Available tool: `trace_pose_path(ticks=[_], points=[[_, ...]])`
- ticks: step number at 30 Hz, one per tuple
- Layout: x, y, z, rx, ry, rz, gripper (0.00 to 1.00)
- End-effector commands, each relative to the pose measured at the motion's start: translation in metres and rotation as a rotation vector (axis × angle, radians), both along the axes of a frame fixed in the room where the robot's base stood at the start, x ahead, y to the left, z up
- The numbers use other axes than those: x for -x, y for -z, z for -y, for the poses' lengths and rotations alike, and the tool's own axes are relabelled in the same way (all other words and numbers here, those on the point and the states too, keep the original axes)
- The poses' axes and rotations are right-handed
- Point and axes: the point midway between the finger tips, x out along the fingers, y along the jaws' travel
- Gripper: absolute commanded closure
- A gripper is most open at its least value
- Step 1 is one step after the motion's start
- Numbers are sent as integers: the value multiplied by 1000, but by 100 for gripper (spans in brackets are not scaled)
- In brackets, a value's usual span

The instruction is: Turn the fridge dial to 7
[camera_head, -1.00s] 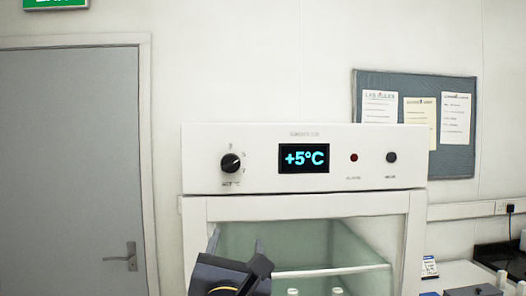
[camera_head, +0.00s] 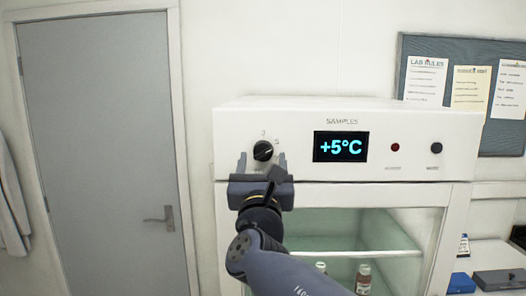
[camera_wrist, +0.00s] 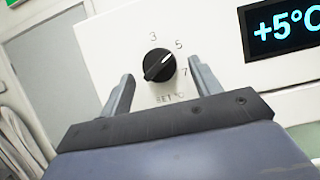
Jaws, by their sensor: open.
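The black fridge dial (camera_head: 263,151) sits on the white control panel, left of the display (camera_head: 340,147), which reads +5°C. In the wrist view the dial (camera_wrist: 159,65) has the marks 3, 5 and 7 around it, and its white pointer line points up and right, near the 5. My gripper (camera_head: 262,160) is open, with one finger on each side of the dial's lower part. In the wrist view the fingers of my gripper (camera_wrist: 161,82) stand left and right of the dial with gaps; I see no contact.
The white fridge (camera_head: 447,200) has a glass front with small bottles (camera_head: 363,278) inside. A red light (camera_head: 395,147) and a black knob (camera_head: 436,148) are right of the display. A grey door (camera_head: 100,130) stands left. Dark boxes (camera_head: 498,279) lie on the right counter.

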Motion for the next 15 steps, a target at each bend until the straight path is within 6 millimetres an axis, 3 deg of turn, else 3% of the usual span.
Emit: trace_pose_path(ticks=[4, 13, 15], points=[[-10, -5, 0, 1, -1, 0, 40], [-11, -4, 0, 0, 0, 0, 40], [-11, -4, 0, 0, 0, 0, 46]])
